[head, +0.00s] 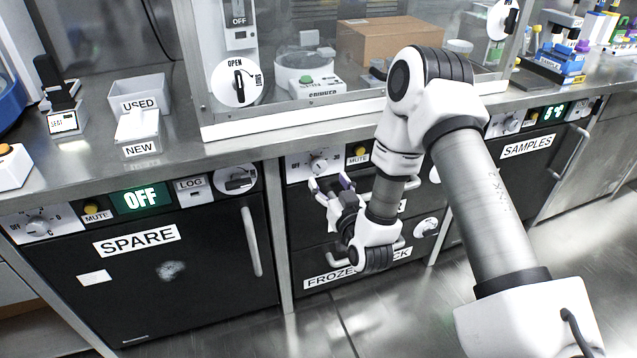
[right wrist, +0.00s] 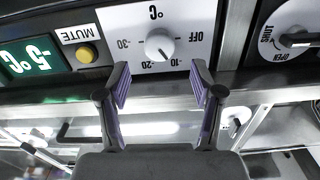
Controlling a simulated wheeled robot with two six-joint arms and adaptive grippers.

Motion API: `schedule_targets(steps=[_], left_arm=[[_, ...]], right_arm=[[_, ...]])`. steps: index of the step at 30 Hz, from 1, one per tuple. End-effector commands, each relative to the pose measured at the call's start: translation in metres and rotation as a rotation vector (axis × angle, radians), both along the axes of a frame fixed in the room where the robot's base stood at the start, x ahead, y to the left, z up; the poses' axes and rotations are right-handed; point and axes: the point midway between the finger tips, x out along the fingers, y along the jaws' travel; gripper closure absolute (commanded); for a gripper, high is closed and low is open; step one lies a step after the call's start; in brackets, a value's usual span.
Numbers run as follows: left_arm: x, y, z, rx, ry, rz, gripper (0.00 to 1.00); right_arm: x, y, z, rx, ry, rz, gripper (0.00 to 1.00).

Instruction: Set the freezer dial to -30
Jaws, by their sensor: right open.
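The freezer dial (head: 319,165) is a small white knob on a white panel below the glass cabinet. In the right wrist view the knob (right wrist: 160,45) appears upside down, with OFF, -10, -20 and -30 marks around it. Its dark pointer line seems to face the -10 and -20 side; the exact mark is hard to tell. The green display (right wrist: 27,58) beside it reads -5 °C. My right gripper (head: 331,183) is open, its purple-lined fingers (right wrist: 159,80) spread just short of the knob, apart from it. My left gripper is not in view.
A yellow MUTE button (right wrist: 86,54) sits beside the dial panel, and an OPEN/SHUT latch (right wrist: 299,40) on its other side. The SPARE unit (head: 150,260) stands left, the SAMPLES unit (head: 520,170) right. A counter edge (head: 240,148) overhangs the panels.

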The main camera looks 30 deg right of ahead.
Motion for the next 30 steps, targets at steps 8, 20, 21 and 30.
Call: schedule_targets(steps=[8,20,21,30], left_arm=[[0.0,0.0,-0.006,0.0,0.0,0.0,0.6],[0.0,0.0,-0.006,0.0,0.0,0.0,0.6],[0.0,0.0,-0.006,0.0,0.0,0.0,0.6],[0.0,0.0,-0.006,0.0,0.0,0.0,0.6]], right_arm=[[0.051,-0.011,0.0,-0.002,0.001,0.002,0.34],[0.062,-0.014,0.001,0.002,0.007,0.002,0.52],[0.062,-0.014,0.001,0.002,0.007,0.002,0.66],[0.062,-0.014,0.0,0.003,0.005,0.002,0.94]])
